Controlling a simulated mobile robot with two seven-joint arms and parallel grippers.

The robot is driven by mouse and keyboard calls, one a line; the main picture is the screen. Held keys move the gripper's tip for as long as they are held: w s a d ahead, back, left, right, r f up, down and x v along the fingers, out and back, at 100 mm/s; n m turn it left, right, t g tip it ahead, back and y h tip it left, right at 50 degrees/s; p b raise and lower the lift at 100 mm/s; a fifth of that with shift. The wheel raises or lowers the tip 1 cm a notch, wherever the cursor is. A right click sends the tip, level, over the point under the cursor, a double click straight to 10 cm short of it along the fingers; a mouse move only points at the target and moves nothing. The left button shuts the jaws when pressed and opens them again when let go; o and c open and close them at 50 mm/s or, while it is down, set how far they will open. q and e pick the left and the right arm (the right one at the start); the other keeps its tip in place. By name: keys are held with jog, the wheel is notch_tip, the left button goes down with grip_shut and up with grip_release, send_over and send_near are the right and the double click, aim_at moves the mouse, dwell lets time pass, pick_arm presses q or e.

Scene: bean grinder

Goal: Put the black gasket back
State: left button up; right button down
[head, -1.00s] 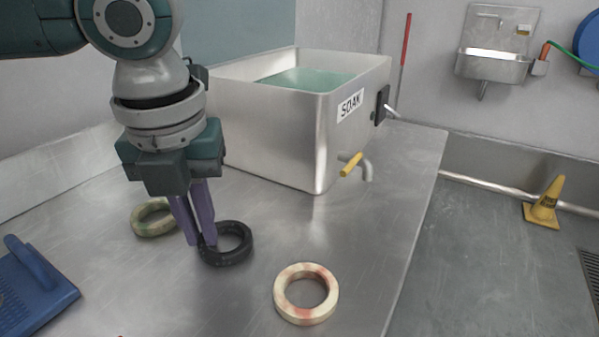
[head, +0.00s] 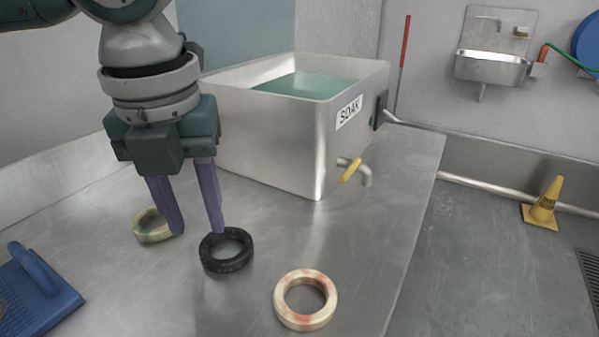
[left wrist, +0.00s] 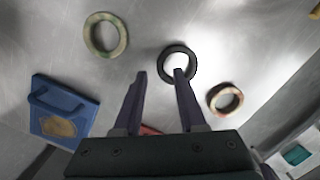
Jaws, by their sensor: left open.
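The black gasket (head: 228,265) lies flat on the metal counter, between a greenish ring (head: 150,239) on its left and a cream ring with reddish patches (head: 306,322) on its right. My left gripper (head: 199,231) is open and empty, pointing down, with its purple fingers wide apart. One fingertip is at the gasket's far-left rim in the head view; I cannot tell if it touches. The left wrist view shows the black gasket (left wrist: 165,56) beyond the right-hand finger, which overlaps its near rim. My right gripper is out of view.
A steel tank labelled SOAK (head: 270,150) holds greenish liquid and has a yellow-handled tap (head: 350,171). A blue handled block (head: 50,300) sits at the left front. The counter's right edge drops to the floor, where a yellow cone (head: 543,205) stands.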

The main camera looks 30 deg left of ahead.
aim_at(201, 254)
pick_arm(q)
notch_tip(201, 254, up, 9)
jog(key=p, duration=0.1)
jog(key=shift+s+d+p, duration=0.3)
jog(key=shift+s+p, duration=0.1)
jog(key=shift+s, duration=0.05)
dwell(0.9)
